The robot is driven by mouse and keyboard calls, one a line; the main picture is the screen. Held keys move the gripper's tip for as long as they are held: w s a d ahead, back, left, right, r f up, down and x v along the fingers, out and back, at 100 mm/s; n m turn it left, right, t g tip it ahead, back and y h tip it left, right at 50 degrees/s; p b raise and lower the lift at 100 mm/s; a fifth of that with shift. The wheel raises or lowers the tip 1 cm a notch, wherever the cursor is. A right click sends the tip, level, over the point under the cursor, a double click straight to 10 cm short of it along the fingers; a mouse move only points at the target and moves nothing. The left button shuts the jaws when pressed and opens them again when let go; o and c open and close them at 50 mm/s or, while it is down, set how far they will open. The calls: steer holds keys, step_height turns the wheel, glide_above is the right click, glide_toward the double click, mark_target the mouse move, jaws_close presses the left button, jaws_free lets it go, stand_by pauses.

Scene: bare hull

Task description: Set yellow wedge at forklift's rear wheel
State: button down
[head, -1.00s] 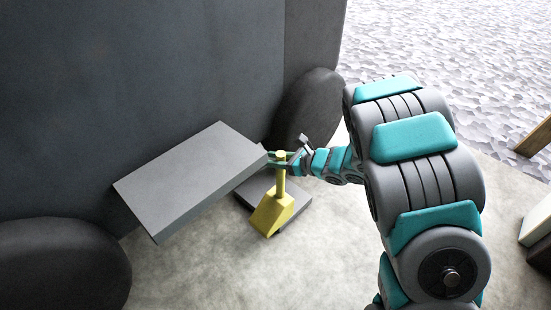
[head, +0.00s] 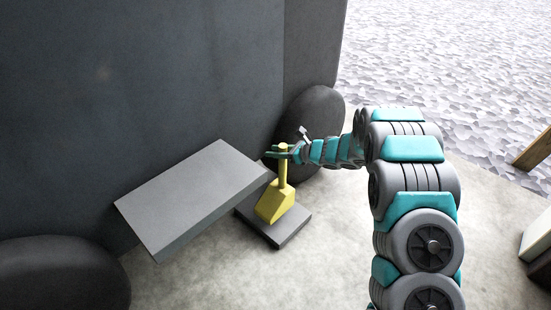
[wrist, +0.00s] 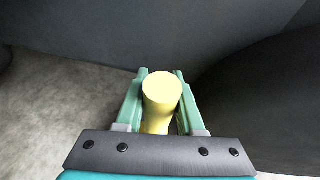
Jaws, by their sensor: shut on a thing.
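The yellow wedge (head: 274,207) has an upright post. My gripper (head: 284,152) is shut on the top of the post, which also shows between the fingers in the wrist view (wrist: 162,92). The wedge hangs upright below the gripper, in front of a low grey slab in the head view; I cannot tell whether it touches the slab. The forklift (head: 170,80) is a large dark body with a dark wheel (head: 312,112) just behind my gripper and another dark wheel (head: 60,275) at lower left. I cannot tell which one is the rear wheel.
A thick grey step plate (head: 190,200) juts from the forklift just left of the wedge. The low grey slab (head: 290,232) lies beneath it. Pale floor (head: 330,265) is clear in front. A pale block (head: 538,240) and a wooden beam (head: 535,148) stand at the right.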

step_height(320, 180, down, 3)
steer(key=shift+f, duration=0.15)
stand_by(0.3)
steer(key=c, duration=0.5)
jaws_free()
steer(key=shift+f, duration=0.1)
steer(key=v, duration=1.2)
